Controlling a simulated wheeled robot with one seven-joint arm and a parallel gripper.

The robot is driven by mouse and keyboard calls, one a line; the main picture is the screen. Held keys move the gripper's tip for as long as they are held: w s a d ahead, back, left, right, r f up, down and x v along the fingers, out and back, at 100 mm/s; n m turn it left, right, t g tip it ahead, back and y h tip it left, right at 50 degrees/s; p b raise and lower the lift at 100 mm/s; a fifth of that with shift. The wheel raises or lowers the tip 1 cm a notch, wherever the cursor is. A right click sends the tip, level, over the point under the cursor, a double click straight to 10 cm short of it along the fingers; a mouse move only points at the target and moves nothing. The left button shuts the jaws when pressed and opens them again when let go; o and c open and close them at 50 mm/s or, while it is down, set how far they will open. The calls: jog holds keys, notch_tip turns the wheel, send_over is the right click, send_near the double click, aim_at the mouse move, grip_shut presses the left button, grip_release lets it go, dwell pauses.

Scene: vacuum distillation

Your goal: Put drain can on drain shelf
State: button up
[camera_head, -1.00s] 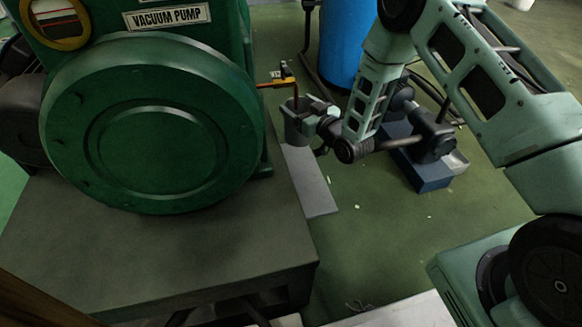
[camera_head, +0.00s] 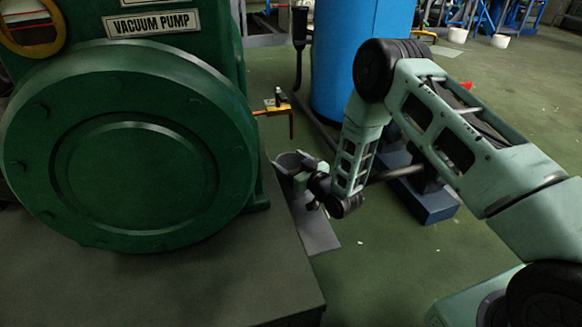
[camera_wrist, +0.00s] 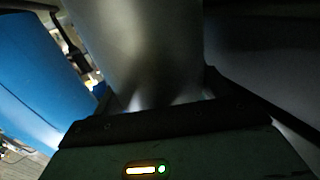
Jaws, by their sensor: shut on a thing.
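The drain can (camera_head: 290,160), a grey open-topped cup, is beside the vacuum pump's right side, just below the downturned end of the drain pipe. My gripper (camera_head: 300,178) is shut on the can from the right; the fingertips are partly hidden. In the wrist view the can's wall (camera_wrist: 140,45) rises blurred above the gripper (camera_wrist: 150,110). A flat grey plate (camera_head: 320,234), perhaps the drain shelf, lies below the can beside the pump's base. Whether the can touches it cannot be told.
The green vacuum pump (camera_head: 120,150) stands on a dark base (camera_head: 200,270) at left. The drain pipe with its yellow valve (camera_head: 270,110) juts out above the can. A blue cylinder (camera_head: 350,50) stands behind. Green floor (camera_head: 400,265) is open at right.

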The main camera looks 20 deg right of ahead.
jog(key=shift+r, duration=0.15)
jog(key=o, duration=1.4)
jog(key=p+v, duration=0.6)
jog(key=v, duration=0.6)
